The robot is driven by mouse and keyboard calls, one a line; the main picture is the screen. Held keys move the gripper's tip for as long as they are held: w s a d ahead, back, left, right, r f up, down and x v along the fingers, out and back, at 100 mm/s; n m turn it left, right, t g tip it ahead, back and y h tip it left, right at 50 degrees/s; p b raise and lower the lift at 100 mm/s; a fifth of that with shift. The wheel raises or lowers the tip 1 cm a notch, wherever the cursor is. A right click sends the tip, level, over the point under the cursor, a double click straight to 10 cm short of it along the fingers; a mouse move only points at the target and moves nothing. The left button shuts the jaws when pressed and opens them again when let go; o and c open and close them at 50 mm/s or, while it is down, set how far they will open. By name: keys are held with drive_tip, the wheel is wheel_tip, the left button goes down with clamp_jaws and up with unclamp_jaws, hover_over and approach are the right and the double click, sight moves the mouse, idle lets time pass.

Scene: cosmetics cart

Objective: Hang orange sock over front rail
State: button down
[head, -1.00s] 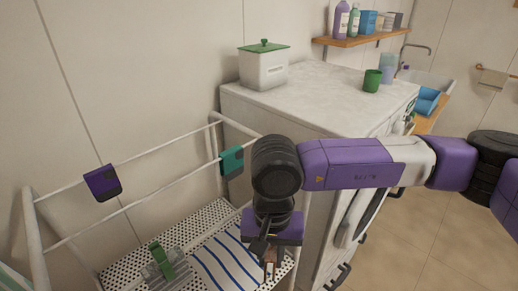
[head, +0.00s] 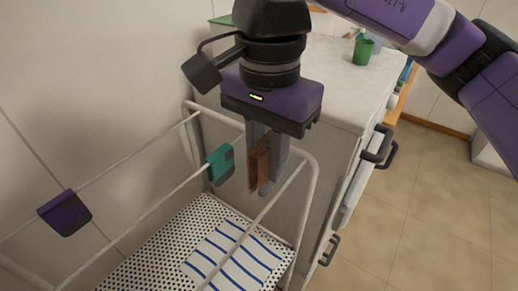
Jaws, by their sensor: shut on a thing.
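My gripper (head: 267,190) points down, shut on the orange sock (head: 258,165), which looks brownish-orange and hangs between the fingers. They are above the cart's right end. The white front rail (head: 250,222) slants up to the right close by the fingertips; I cannot tell whether the sock touches it. A teal sock (head: 220,164) hangs over the middle rail (head: 150,210), just left of my gripper. A dark purple sock (head: 65,212) hangs over the back rail (head: 140,150) at the left.
A blue-striped white cloth (head: 235,255) lies on the perforated cart shelf (head: 150,250). A white washing machine (head: 335,75) with a green cup (head: 363,50) on top stands behind and right of the gripper. Tiled floor is clear at the right.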

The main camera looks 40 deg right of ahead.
sight(264, 211)
drive_tip(key=shift+a+f+b, duration=0.15)
drive_tip(key=shift+b, duration=0.45)
drive_tip(key=shift+f+b, duration=7.4)
drive_tip(key=shift+b, duration=0.5)
drive_tip(key=c, duration=1.2)
unclamp_jaws()
drive_tip(key=shift+r, duration=3.95)
